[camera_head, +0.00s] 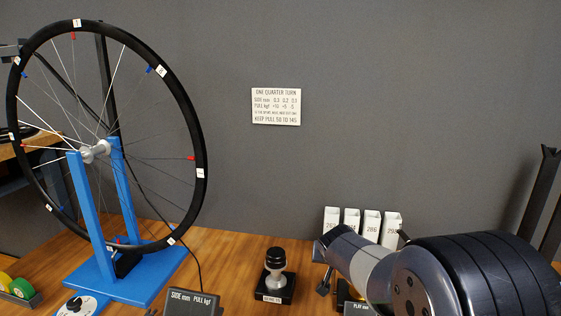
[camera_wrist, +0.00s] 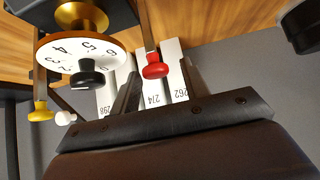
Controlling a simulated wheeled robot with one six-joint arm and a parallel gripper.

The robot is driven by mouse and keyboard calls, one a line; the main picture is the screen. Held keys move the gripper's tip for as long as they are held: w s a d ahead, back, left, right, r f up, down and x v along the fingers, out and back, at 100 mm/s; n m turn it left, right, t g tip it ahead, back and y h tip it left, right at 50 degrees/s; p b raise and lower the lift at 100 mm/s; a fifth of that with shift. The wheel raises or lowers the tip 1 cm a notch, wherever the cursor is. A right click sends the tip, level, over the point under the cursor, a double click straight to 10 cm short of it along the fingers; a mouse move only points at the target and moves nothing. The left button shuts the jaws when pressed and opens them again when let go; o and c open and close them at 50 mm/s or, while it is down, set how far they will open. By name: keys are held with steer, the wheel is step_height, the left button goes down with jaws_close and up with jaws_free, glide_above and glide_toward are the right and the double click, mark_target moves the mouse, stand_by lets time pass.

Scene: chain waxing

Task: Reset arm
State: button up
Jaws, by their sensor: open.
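White numbered boxes (camera_wrist: 152,98) are behind the fingers; I cannot tell any contact. A white numbered dial (camera_wrist: 80,48) with a black knob (camera_wrist: 86,78) is beside the left finger. A red-tipped tool (camera_wrist: 155,66) hangs near the fingers. In the head view my arm (camera_head: 375,262) reaches in from the lower right, above the bench, and partly hides things below it. The fingers are hard to make out there.
A spoked wheel (camera_head: 202,150) stands in a blue truing stand (camera_head: 88,215) at left. A black-knobbed post (camera_head: 275,265) and a display box (camera_head: 192,302) stand on the wooden bench (camera_head: 225,250). A sign (camera_head: 276,106) hangs on the grey wall. Bench space between stand and post is mostly clear.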

steer(key=w+p, duration=0.1)
steer(key=p, duration=0.3)
steer(key=w+g+p, duration=0.1)
steer(key=p, duration=0.2)
steer(key=w+g+p, duration=0.1)
steer(key=w+p, duration=0.1)
steer(key=p, duration=0.2)
steer(key=shift+d+f+p, duration=0.3)
steer(key=shift+d, duration=0.1)
steer(key=p, duration=0.2)
steer(key=shift+w+f+g+p, duration=0.15)
steer(key=shift+w+g+p, duration=0.1)
steer(key=shift+g+p, duration=0.05)
steer(key=shift+w+d+f+g+y+p, duration=0.15)
steer(key=shift+w+g+y+p, duration=0.15)
steer(key=shift+p, duration=0.95)
steer(key=f+g+p, duration=0.1)
steer(key=p, duration=0.3)
steer(key=shift+w, duration=0.4)
steer(key=shift+r, duration=0.15)
steer(key=shift+s+r, duration=0.15)
steer(key=shift+r, duration=0.1)
